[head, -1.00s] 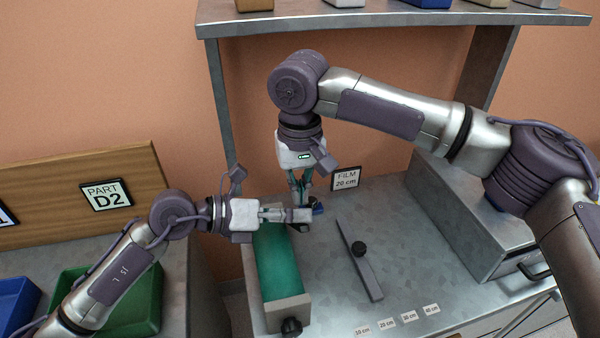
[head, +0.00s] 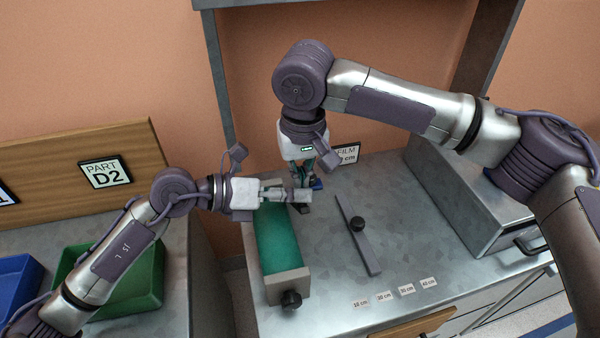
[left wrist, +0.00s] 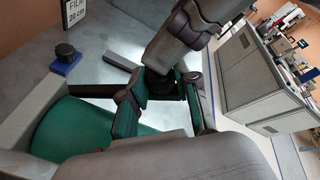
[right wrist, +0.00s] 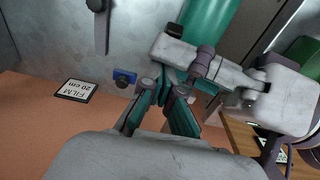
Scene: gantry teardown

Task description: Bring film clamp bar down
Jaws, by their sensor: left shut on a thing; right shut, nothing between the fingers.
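A flat grey bar with a black knob (head: 359,239), apparently the film clamp bar, lies on the metal bench top; neither gripper touches it. It also shows in the left wrist view (left wrist: 120,62). A green film roll (head: 277,238) lies in a grey holder left of it. My left gripper (head: 295,195) is shut above the roll's far end; what it grips is not clear. My right gripper (right wrist: 163,85) is shut and empty, pointing down close beside the left fingertips. A small blue block with a dark knob (right wrist: 124,78) sits apart from the right fingers.
A sign reading FILM 20 cm (head: 347,154) stands at the back, partly hidden by my right gripper. Several length labels (head: 383,296) lie along the bench front. A grey metal unit (head: 470,205) stands on the right; a green bin (head: 125,296) is at left.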

